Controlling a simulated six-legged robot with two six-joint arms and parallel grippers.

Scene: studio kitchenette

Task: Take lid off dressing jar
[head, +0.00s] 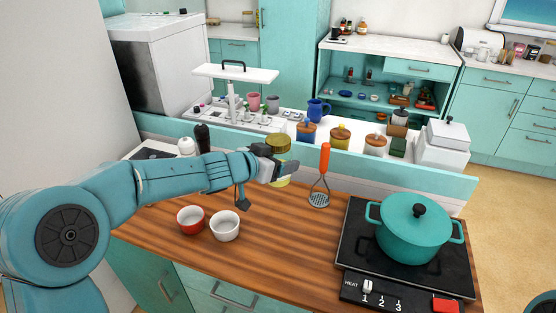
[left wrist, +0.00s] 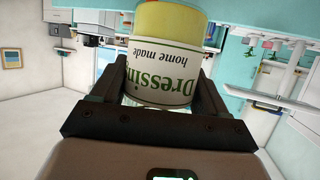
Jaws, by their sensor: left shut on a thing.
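The dressing jar (head: 280,182) is in my left gripper (head: 272,169), above the back part of the wooden counter in the head view. Its olive-green lid (head: 279,143) shows on top, above the gripper. The pale yellow lower part shows below the fingers. In the left wrist view the jar (left wrist: 163,75) sits between the two fingers, with its "Dressing home made" label upside down. My left gripper is shut on the jar's body. I cannot tell whether the jar's base touches the counter. My right gripper is in neither view.
A red bowl (head: 190,220) and a white bowl (head: 225,227) stand below my left arm. A masher (head: 321,175) with an orange handle is right of the jar. A teal pot (head: 415,232) sits on the black hob (head: 353,252). The front middle counter is clear.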

